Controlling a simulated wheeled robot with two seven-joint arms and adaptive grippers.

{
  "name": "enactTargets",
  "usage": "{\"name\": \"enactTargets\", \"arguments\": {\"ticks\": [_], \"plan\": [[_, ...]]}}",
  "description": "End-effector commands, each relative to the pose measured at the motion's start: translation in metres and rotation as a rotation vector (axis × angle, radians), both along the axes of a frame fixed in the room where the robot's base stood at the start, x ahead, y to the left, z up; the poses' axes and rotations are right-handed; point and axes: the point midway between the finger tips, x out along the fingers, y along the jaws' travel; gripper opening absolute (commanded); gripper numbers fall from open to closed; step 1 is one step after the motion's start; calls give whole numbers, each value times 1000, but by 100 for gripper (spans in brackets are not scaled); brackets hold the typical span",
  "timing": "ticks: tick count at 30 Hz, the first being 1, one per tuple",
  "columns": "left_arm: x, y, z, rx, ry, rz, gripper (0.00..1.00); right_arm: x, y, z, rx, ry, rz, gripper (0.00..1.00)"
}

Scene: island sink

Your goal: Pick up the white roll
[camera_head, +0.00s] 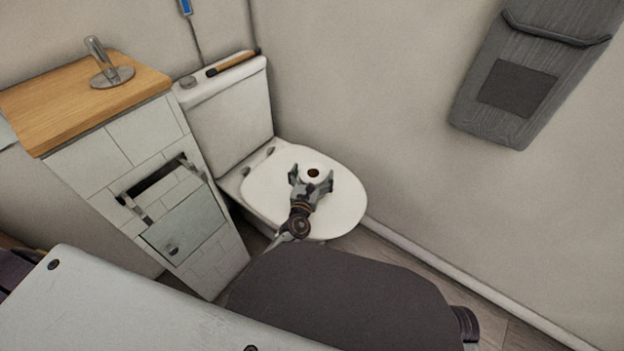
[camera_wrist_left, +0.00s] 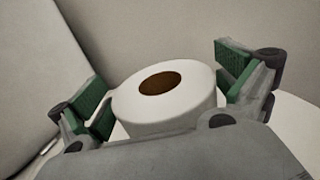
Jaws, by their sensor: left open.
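The white roll (camera_head: 314,167) stands upright on the closed toilet lid (camera_head: 346,205), its brown core hole facing up. In the left wrist view the roll (camera_wrist_left: 165,104) sits between the two green-padded fingers. My left gripper (camera_head: 311,178) is open around the roll, one finger on each side. In the left wrist view my left gripper (camera_wrist_left: 166,92) shows a small gap at the left finger; the right finger is close to the roll, and I cannot tell if it touches. My right gripper is not in view.
The toilet tank (camera_head: 228,112) stands behind the lid with a brown-handled item (camera_head: 233,62) on top. A tiled cabinet (camera_head: 112,150) with a wooden top (camera_head: 75,98) is at the left. A grey panel (camera_head: 535,70) hangs on the right wall.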

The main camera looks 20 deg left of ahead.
Motion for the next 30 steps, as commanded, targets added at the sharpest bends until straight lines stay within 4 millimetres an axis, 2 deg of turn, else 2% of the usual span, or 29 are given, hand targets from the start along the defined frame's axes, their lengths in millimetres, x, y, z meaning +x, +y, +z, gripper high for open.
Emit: {"name": "enactTargets", "arguments": {"ticks": [11,21,30], "plan": [[0,0,0,0,0,0,100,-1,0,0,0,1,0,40],[0,0,0,0,0,0,58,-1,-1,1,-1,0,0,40],[0,0,0,0,0,0,56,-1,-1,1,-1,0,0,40]]}}
